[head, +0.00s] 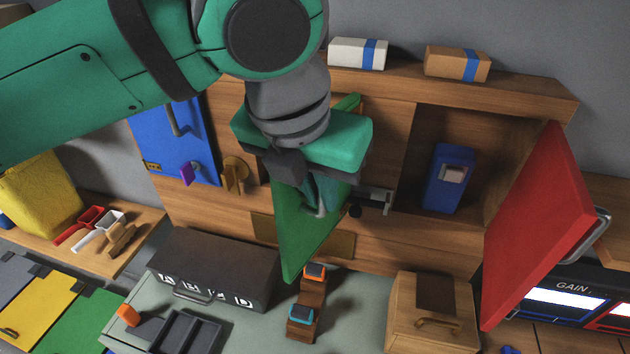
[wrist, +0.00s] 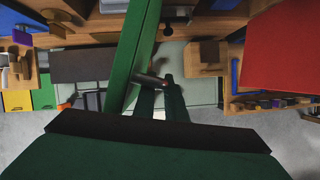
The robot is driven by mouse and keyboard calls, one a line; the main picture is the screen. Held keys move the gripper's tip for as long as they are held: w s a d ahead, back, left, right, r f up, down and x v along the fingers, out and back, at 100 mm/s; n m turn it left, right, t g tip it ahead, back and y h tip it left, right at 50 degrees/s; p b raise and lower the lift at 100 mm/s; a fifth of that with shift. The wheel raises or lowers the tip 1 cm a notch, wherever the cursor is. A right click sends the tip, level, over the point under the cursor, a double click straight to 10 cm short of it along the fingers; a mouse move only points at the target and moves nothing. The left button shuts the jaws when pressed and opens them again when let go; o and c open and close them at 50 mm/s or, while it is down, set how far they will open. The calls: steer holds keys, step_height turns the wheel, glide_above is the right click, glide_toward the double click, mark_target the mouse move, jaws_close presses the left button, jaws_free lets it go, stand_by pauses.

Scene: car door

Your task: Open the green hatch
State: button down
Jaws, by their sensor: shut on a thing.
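The green hatch (head: 300,235) stands swung out from the wooden cabinet, seen at a steep angle in the head view. It also shows as a long green panel in the wrist view (wrist: 138,45). My gripper (head: 322,200) is at the right face of the hatch, shut on its handle (head: 318,213). In the wrist view my fingers (wrist: 162,105) are around the dark handle bar (wrist: 150,80). My arm and gripper body hide the upper part of the hatch and most of the opening behind it.
A red door (head: 540,225) stands open at the right, beside a compartment with a blue box (head: 449,180). A blue door (head: 175,145) is at the left. A dark case (head: 215,272), a wooden block stand (head: 307,305) and a wooden box (head: 432,310) stand below on the bench.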

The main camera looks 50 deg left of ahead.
steer(key=shift+w+d+r+n+y, duration=0.25)
steer(key=shift+w+d+n+y, duration=0.05)
steer(key=shift+w+d+n, duration=0.65)
steer(key=c, duration=2.1)
jaws_free()
steer(key=v, duration=1)
steer(key=shift+s+d+r, duration=0.2)
steer(key=shift+s+d, duration=0.05)
